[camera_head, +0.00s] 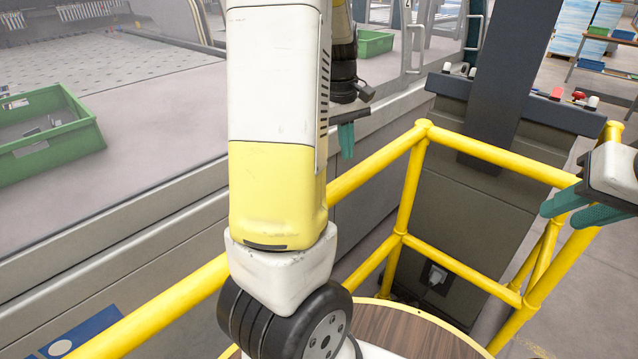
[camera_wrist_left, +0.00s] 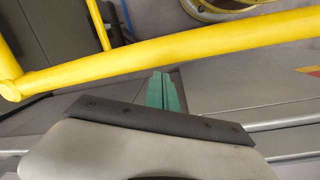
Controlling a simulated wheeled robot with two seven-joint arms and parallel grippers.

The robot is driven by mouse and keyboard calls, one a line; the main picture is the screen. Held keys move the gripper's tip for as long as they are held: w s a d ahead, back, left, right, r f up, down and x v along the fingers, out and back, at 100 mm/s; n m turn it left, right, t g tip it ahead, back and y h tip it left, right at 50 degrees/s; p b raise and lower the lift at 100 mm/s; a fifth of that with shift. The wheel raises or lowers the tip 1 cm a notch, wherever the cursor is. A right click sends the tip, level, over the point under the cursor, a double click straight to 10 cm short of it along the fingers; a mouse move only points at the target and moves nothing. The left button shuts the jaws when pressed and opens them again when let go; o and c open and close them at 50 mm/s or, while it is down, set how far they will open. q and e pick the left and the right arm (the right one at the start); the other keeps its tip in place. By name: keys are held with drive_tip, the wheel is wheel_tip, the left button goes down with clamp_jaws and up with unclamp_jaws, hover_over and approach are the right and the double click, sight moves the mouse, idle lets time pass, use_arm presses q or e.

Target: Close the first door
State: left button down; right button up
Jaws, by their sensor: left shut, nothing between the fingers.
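A yellow railing (camera_head: 375,162) runs between me and the machine. Green bins stand on the machine table at left (camera_head: 50,133) and further back (camera_head: 374,43). A dark console post (camera_head: 512,70) stands at right. My arm hides the middle.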

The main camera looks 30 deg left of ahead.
use_arm(q)
drive_tip(key=w+a+f+n+g+y, duration=0.2)
drive_tip(key=w+a+f+n+y, duration=0.15)
drive_tip(key=w+a+f, duration=0.35)
drive_tip(key=w+a+f+n+g+y, duration=0.35)
drive_tip(key=a+f, duration=0.25)
drive_tip(key=f, duration=0.4)
drive_tip(key=s+r+x, duration=0.1)
drive_tip(key=s+x, duration=0.1)
drive_tip(key=x, duration=0.9)
drive_tip(key=shift+a+m+t, duration=0.25)
drive_tip(key=shift+m+t, duration=0.05)
drive_tip(key=shift+t, duration=0.05)
drive_tip(key=shift+s+f, duration=0.1)
